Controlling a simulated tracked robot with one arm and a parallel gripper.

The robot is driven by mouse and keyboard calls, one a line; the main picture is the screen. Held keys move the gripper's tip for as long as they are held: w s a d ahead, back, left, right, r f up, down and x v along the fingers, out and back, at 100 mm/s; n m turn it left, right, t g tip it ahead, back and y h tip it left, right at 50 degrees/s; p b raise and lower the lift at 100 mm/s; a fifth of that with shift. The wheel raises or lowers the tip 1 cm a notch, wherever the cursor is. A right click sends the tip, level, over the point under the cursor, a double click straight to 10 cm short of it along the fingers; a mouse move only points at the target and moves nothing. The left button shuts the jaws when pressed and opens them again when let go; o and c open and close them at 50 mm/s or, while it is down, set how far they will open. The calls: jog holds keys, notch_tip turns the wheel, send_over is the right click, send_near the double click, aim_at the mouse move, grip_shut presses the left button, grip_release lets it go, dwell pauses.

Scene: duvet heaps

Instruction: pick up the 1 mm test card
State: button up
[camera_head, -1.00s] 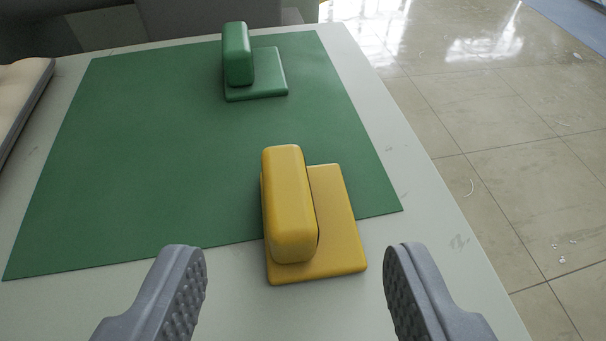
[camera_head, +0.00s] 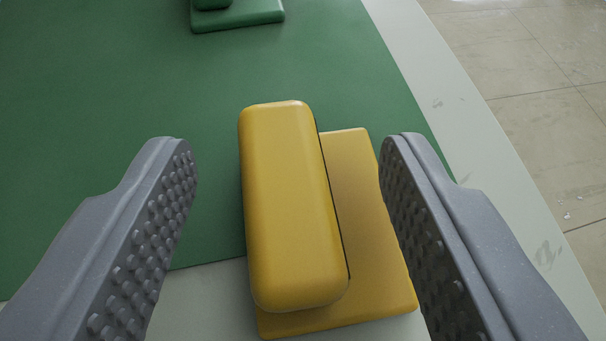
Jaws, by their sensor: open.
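No thing in view carries a readable marking, so I cannot tell which is the 1 mm test card. A yellow piece has a thick rounded bar (camera_head: 290,210) over a flat yellow plate (camera_head: 372,225) that shows mostly on its right. It lies across the near edge of the green mat, partly on the pale table. My gripper (camera_head: 288,142) is open, with one studded grey finger on each side of the yellow piece. Gaps show between the bar and both fingers; the right finger overlaps the plate's right edge in the picture. I cannot tell the height between them.
A similar green piece (camera_head: 240,22) lies farther back on the green mat (camera_head: 120,85), cut off by the top edge. The pale table (camera_head: 450,105) ends on the right, with tiled floor (camera_head: 540,60) beyond. The mat is clear to the left.

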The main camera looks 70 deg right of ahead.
grip_shut()
jog(key=shift+r, duration=0.1)
